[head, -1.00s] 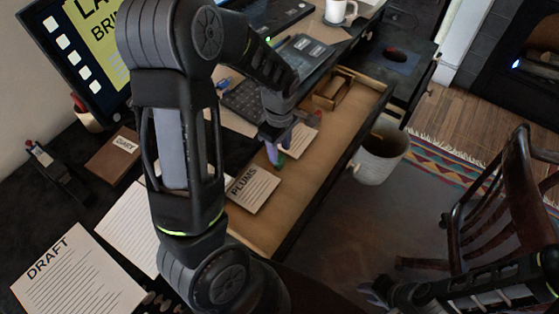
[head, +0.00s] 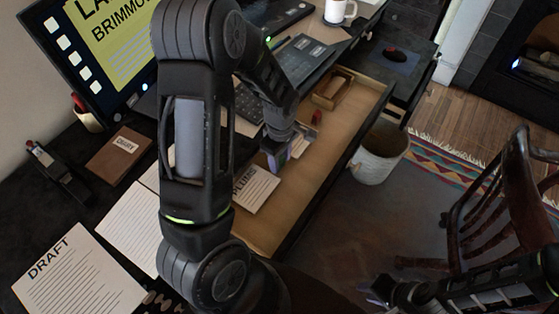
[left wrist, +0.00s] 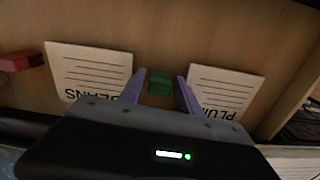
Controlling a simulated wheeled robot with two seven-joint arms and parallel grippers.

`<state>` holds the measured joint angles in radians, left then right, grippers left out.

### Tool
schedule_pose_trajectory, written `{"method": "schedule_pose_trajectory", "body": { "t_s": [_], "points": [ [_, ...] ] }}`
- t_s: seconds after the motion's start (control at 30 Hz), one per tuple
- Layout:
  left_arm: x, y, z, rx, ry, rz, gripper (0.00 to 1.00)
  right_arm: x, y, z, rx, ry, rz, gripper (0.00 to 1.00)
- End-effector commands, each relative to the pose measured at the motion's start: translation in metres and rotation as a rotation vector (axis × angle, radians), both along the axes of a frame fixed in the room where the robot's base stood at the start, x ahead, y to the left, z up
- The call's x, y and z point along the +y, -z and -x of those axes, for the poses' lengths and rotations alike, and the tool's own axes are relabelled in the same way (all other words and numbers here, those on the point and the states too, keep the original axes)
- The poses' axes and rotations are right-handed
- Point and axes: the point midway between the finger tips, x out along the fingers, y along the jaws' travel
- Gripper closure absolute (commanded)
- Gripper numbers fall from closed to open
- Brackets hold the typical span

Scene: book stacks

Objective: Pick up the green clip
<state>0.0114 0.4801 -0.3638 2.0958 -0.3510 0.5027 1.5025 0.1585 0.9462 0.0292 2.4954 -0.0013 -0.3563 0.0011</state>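The green clip (left wrist: 159,83) lies on the bottom of the open drawer (head: 268,234) between two cards. In the left wrist view it sits between the two purple fingers of my left gripper (left wrist: 161,80). The fingers are apart, with a gap visible on both sides of the clip. In the head view my left gripper (head: 279,157) reaches down into the drawer and hides the clip. My right gripper (head: 377,290) is at the lower right, away from the drawer; its finger opening is unclear.
The PLUMS card (head: 256,190) and the BEANS card (left wrist: 88,72) flank the clip. A red clip (head: 316,118) lies beyond. A wooden box (head: 333,90) is at the drawer's far end. A white bin (head: 376,160) and a chair (head: 500,205) stand to the right.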

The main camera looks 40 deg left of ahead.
Motion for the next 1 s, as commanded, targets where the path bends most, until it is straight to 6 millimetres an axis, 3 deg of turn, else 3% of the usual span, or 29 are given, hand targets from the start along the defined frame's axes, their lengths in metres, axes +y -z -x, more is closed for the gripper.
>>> {"method": "schedule_pose_trajectory", "body": {
  "t_s": [0.07, 0.57, 1.0],
  "points": [
    [0.0, -0.0001, 0.0, 0.0, 0.0, 0.0, 0.6, 0.0, 0.0, 0.0, 0.0, 0.0, 0.0, 0.73],
    [0.0, -0.0002, 0.0, 0.0, 0.0, 0.0, 1.0, 0.0, 0.0, 0.0, 0.0, 0.0, 0.0, 0.73],
    [0.0, -0.0059, -0.0005, -0.001, 0.0, 0.0, 1.0, 0.0, -0.0001, 0.0, 0.0, 0.0, 0.0, 0.73]
  ]
}}
